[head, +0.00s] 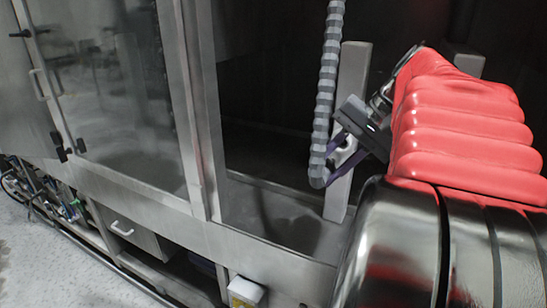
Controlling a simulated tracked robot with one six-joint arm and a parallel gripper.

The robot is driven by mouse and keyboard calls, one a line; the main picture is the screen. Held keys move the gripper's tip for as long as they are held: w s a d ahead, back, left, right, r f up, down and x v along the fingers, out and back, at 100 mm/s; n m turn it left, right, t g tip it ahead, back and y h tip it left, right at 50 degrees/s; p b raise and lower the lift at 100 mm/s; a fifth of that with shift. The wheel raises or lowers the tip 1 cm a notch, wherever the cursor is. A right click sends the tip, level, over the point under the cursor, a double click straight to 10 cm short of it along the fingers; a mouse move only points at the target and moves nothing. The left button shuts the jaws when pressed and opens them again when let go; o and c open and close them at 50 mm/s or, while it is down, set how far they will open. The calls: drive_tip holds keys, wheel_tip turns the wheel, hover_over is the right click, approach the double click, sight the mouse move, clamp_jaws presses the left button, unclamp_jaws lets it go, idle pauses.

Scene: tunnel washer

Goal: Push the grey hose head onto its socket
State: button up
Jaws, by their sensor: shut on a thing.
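The grey ribbed hose (325,90) hangs from the top of the view and curves at its lower end toward my gripper. My gripper (338,158), with dark purple fingers, is at this lower end, just in front of a pale post. It is shut on the hose head, a small light piece (346,153) partly hidden between the fingers. I cannot make out the socket in this view.
The pale upright post (350,85) stands right behind my gripper. A steel-framed glass door (125,100) is at the left. The washer's sill (275,215) runs below the dark opening. A white box (245,290) sits below the sill.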

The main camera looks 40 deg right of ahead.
drive_tip(key=shift+w+d, duration=0.15)
drive_tip(key=shift+d, duration=0.1)
drive_tip(key=w+d, duration=0.3)
drive_tip(key=d, duration=0.4)
drive_tip(key=shift+w, duration=0.3)
idle(1.4)
drive_tip(key=shift+w+d, duration=0.35)
drive_tip(key=shift+d, duration=0.3)
drive_tip(key=shift+w+d, duration=0.3)
drive_tip(key=shift+d, duration=0.35)
idle(3.5)
drive_tip(key=o, duration=1.2)
